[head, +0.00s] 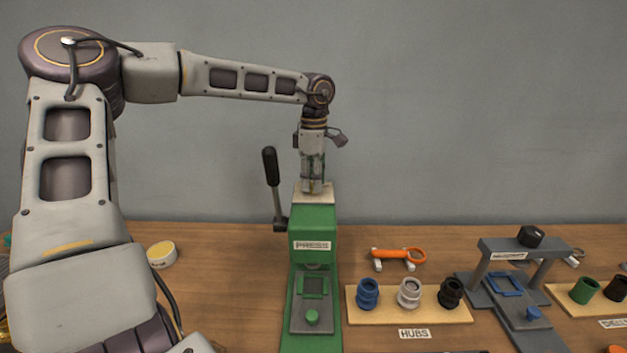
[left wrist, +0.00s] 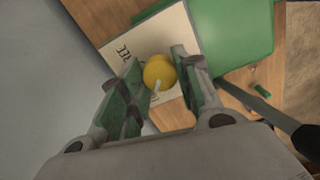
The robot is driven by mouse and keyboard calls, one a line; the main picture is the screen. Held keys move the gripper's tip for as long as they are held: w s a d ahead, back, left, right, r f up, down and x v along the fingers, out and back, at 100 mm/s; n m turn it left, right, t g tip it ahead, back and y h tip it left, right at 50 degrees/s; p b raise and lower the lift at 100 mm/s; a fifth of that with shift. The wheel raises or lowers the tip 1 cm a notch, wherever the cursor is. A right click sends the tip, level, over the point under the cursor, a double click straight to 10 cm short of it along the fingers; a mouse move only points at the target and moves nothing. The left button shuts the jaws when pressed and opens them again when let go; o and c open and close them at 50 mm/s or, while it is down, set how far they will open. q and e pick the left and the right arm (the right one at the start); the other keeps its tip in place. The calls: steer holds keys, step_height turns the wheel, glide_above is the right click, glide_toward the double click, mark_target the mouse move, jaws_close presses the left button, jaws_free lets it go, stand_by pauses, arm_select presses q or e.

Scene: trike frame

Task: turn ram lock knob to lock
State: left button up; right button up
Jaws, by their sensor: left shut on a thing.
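The green press (head: 313,222) stands on the table with a pale plate (head: 314,197) on its top. My left gripper (head: 312,186) points straight down onto that plate. In the left wrist view the yellow ram lock knob (left wrist: 159,72) with a white pointer mark sits between the fingers of my left gripper (left wrist: 160,80), which is shut on it. The plate carries a label that seems to read FREE (left wrist: 124,52). The pointer mark is turned toward the lower part of that view, away from this label. In the head view the fingers hide the knob. My right gripper is not in view.
The press's black-handled lever (head: 271,175) rises close to the left of my gripper. An orange tool (head: 398,254), a board (head: 365,315) with three hubs and a grey stand (head: 510,245) are to the right. A yellow-topped tin (head: 161,253) is at left.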

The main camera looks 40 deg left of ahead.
arm_select(q)
steer(key=shift+r, duration=0.1)
steer(key=o, duration=1.1)
steer(key=shift+c, duration=0.2)
steer(key=shift+r, duration=0.6)
step_height(320, 180, up, 11)
steer(key=shift+f, duration=0.15)
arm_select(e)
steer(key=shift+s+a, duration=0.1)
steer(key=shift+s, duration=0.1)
arm_select(q)
steer(key=shift+w, duration=0.1)
